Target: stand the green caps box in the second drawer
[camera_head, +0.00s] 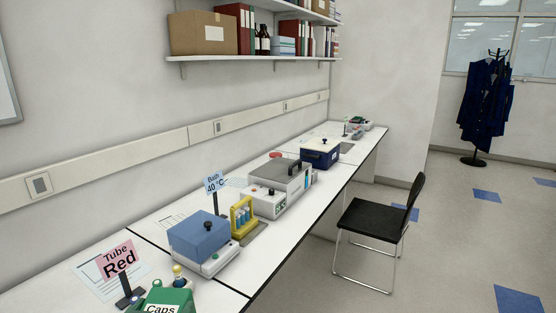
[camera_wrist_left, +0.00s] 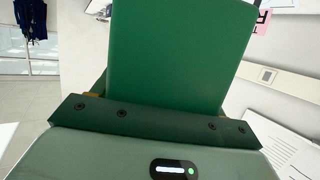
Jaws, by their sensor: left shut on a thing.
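The green caps box (camera_head: 168,302) shows at the bottom edge of the head view, with a white "Caps" label partly cut off. In the left wrist view the box (camera_wrist_left: 180,50) is a broad plain green face rising from between my left gripper's fingers. My left gripper (camera_wrist_left: 165,95) is shut on the box; its fingertips are mostly hidden behind the box and the dark green front of the hand. My right gripper is not in view. No drawer can be made out in either view.
A pink "Tube Red" sign (camera_head: 119,260) stands close beside the box. Beyond it are a blue-lidded device (camera_head: 200,235), a yellow tube rack (camera_head: 242,217) and grey-white instruments (camera_head: 285,180) along the bench. A black chair (camera_head: 375,218) stands in front of the bench.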

